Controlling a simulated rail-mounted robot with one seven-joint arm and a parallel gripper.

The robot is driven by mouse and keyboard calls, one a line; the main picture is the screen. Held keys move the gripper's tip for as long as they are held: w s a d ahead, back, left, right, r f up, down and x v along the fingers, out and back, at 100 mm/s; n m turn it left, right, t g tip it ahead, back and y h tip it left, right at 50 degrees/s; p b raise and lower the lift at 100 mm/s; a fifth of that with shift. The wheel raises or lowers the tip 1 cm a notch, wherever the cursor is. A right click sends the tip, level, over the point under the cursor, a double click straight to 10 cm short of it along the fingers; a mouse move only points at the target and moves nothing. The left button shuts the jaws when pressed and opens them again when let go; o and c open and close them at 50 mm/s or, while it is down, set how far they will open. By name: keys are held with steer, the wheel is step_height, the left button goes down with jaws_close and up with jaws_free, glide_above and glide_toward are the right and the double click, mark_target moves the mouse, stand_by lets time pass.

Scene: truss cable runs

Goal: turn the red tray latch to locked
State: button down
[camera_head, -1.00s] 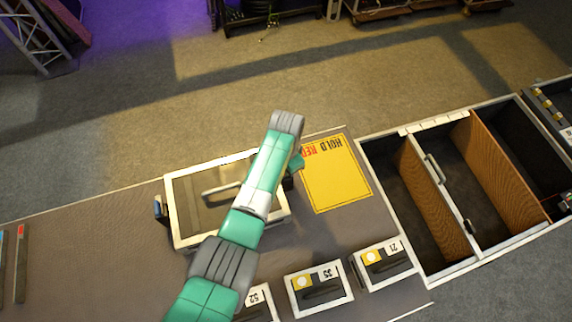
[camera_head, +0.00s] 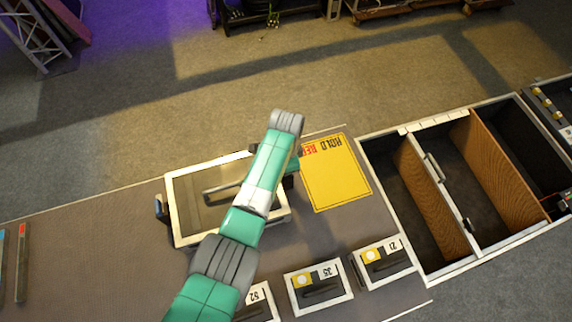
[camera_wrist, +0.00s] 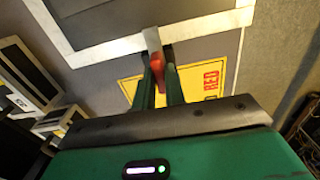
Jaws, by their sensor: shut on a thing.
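The red tray latch (camera_wrist: 158,68) shows in the wrist view between my fingers, beside a light-framed tray with a dark lid. A grey piece (camera_wrist: 152,38) extends from the latch's end to the tray's frame edge. My gripper (camera_wrist: 159,72) is shut on the red latch, with one green finger on each side. In the head view the tray (camera_head: 181,228) lies on the bench with a dark handle (camera_head: 222,190) on its lid. My arm covers the tray's right part and hides the latch and the fingertips there.
A yellow sign (camera_head: 337,180) lies right of the tray. Numbered boxes (camera_head: 320,287) line the bench's near edge. An open case with wooden dividers (camera_head: 425,195) stands at the right. The bench left of the tray is mostly clear.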

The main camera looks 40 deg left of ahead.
steer(key=c, duration=1.5)
jaws_free()
steer(key=shift+o, duration=0.2)
step_height(320, 180, up, 8)
steer(key=shift+f+p, duration=0.1)
steer(key=shift+p, duration=0.85)
